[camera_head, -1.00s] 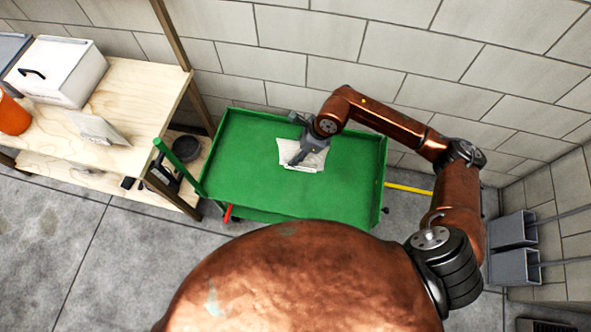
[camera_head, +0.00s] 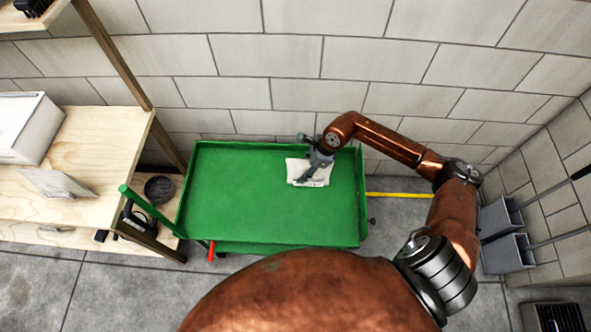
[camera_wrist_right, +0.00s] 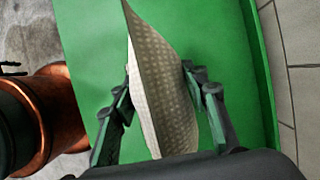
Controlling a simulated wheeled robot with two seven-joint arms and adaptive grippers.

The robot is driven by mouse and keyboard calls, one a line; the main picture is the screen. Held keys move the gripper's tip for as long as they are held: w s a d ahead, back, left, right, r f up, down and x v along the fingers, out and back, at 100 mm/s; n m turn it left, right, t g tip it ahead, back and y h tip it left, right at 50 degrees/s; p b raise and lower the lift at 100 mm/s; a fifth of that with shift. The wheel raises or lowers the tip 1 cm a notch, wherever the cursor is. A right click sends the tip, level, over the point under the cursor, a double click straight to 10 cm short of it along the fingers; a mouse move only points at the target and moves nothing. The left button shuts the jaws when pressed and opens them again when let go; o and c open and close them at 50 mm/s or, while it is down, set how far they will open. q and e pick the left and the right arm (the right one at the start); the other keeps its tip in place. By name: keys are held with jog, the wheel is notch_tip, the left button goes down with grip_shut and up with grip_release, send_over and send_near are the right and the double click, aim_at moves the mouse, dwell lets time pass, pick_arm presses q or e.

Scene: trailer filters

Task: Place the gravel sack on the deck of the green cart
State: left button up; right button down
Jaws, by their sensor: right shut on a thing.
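The gravel sack (camera_head: 300,172) is a small pale woven bag, over the right part of the green cart's deck (camera_head: 235,200) in the head view. My right gripper (camera_head: 310,172) is shut on the sack from above. In the right wrist view the sack (camera_wrist_right: 162,95) stands between the two fingers of my right gripper (camera_wrist_right: 158,95), with the green deck behind it. I cannot tell whether the sack touches the deck. My left gripper is not in view.
The green cart has low raised rims and a handle post (camera_head: 145,207) at its left. A wooden shelf (camera_head: 100,140) with a white box (camera_head: 25,128) stands left of it. A block wall is behind. The deck's left part is clear.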

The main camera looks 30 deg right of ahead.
jog(key=shift+w+d+f, duration=0.15)
jog(key=shift+d+f, duration=0.2)
jog(key=shift+d+f+b, duration=0.15)
jog(key=shift+f+b, duration=0.15)
jog(key=shift+f, duration=0.6)
jog(key=shift+d+f+b, duration=0.1)
jog(key=shift+f+b, duration=0.15)
jog(key=shift+f, duration=0.6)
jog(key=c, duration=1.1)
grip_release()
jog(key=shift+f, duration=0.2)
jog(key=shift+c, duration=0.2)
jog(key=p+v, duration=0.2)
jog(key=v, duration=1)
jog(key=shift+r, duration=0.1)
